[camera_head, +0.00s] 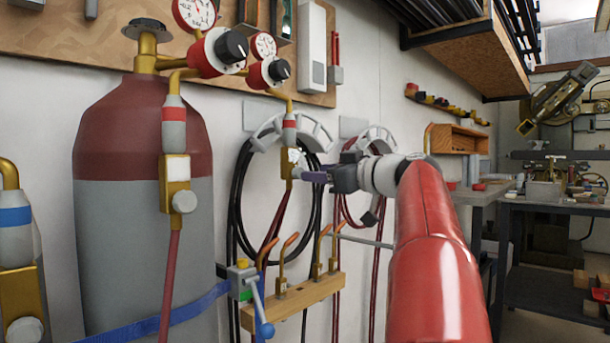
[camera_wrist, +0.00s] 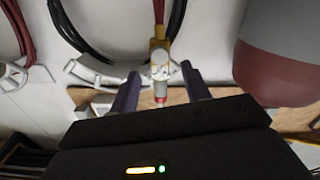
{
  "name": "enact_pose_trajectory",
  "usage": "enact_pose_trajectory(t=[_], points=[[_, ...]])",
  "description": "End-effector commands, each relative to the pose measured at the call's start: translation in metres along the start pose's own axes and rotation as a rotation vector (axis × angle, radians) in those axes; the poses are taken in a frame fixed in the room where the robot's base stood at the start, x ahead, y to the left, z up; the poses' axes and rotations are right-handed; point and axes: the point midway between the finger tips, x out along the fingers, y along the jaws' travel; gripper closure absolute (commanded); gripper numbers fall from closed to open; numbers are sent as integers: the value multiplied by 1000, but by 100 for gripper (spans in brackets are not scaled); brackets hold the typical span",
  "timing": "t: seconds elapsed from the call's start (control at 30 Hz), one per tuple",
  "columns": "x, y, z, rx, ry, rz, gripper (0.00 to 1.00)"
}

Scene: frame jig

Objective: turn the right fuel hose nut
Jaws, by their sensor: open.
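The right fuel hose fitting (camera_head: 289,160) is a brass block with a red-banded grey collar above it and a red hose below. Its pale nut or knob (camera_head: 297,172) sticks out toward my gripper (camera_head: 308,176). In the wrist view, which is upside down, the brass block (camera_wrist: 158,47) and pale knob (camera_wrist: 161,72) sit between the two dark purple fingers of my gripper (camera_wrist: 160,78). The fingers are spread, with a gap on each side of the knob. I cannot tell how deep the fingertips reach around it. In the head view, the fingers partly hide the knob.
A large maroon-and-grey cylinder (camera_head: 140,210) stands left, with a similar hose fitting (camera_head: 176,185) in front. Coiled black hose (camera_head: 238,205) hangs on the wall behind. A wooden torch rack (camera_head: 290,303) sits below my gripper. Gauges (camera_head: 266,72) are above.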

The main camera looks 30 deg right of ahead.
Motion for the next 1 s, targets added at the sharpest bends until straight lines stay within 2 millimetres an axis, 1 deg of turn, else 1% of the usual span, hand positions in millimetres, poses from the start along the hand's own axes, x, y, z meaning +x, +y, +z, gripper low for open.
enact_pose_trajectory(t=[0.03,0.1,0.2,0.3,0.43,0.63,0.67,0.9,0.97,1.0], points=[[10,0,-1,2,-1,-3,53],[22,0,-1,2,-1,-3,53],[35,0,0,3,-2,-2,53],[43,0,0,2,-2,-1,53],[47,0,0,2,-2,1,53],[47,0,0,3,-2,1,53],[47,0,0,3,-2,0,55],[47,0,0,3,-2,0,87],[47,0,0,3,-2,0,95],[47,0,0,3,-2,0,97]])
